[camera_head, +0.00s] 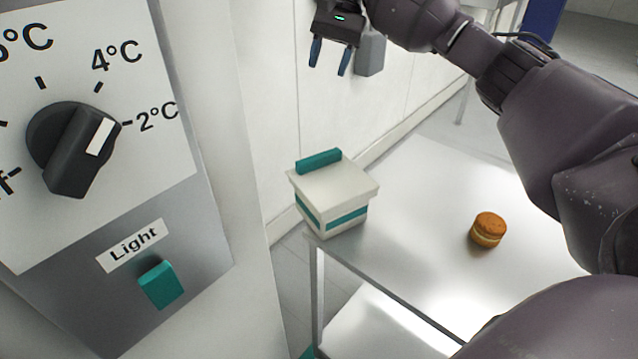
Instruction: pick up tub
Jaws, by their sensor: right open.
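The tub (334,192) is a white, lidded box with a teal band round its side and a teal handle on the lid. It stands upright at the left corner of a metal table, with its lid on. My right gripper (329,70) is open and empty, with its two blue-tipped fingers pointing down. It is at the top of the view, above and beyond the tub in the picture, and apart from it. My left gripper is not in view.
A brown filled round (488,231) lies on the shiny metal table (420,215), right of the tub. The table between them is clear. At the left stands a white cabinet panel with a black temperature dial (72,148) and a teal light switch (161,285). A white wall runs behind.

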